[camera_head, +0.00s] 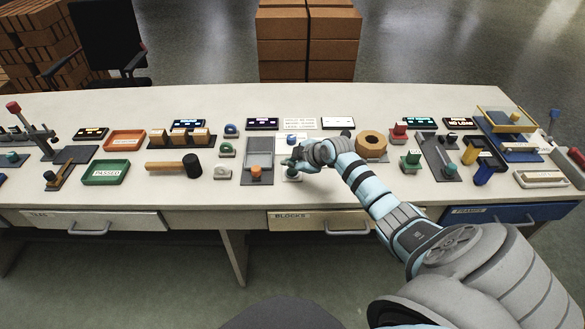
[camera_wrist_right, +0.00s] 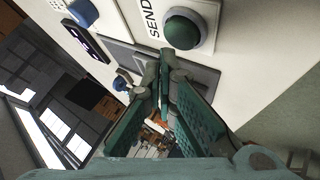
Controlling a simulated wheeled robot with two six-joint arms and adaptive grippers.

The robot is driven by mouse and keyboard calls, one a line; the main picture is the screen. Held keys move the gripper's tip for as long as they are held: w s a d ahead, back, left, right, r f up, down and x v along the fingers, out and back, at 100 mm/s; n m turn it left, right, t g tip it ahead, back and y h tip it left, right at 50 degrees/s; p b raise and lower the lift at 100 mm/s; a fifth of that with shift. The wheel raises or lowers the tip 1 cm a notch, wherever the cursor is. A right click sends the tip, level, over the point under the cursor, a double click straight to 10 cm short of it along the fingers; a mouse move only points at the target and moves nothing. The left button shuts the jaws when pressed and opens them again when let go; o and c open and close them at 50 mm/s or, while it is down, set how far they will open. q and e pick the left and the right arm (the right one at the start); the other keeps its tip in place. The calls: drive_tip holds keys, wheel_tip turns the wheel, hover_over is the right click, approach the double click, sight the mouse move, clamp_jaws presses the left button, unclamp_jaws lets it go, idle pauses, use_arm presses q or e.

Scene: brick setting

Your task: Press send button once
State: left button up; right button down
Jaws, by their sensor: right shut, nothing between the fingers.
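The send button is a round dark green dome in a grey ring (camera_wrist_right: 183,28), on a white plate with the label SEND (camera_wrist_right: 148,18), at the top of the right wrist view. In the head view a small button (camera_head: 291,175) shows partly below my right gripper (camera_head: 287,163), and the gripper hides part of it. In the right wrist view the teal fingers of my right gripper (camera_wrist_right: 163,68) are shut and empty. Their tips lie just below the green dome in the picture; whether they touch it I cannot tell. My left gripper is not in view.
A grey tray panel with an orange knob (camera_head: 256,171) stands left of the gripper. A black-headed mallet (camera_head: 175,167) lies farther left. The table's front strip is mostly clear.

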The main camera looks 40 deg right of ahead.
sight(291, 172)
drive_tip(key=shift+f, duration=0.15)
drive_tip(key=shift+f+b, duration=0.3)
drive_tip(key=shift+b, duration=0.05)
drive_tip(key=shift+f+b, duration=0.45)
idle(0.6)
idle(0.4)
drive_tip(key=shift+r+p, duration=0.8)
drive_tip(key=shift+r, duration=0.1)
wheel_tip(291, 172, up, 5)
drive_tip(key=p, duration=0.4)
drive_tip(key=shift+p, duration=0.4)
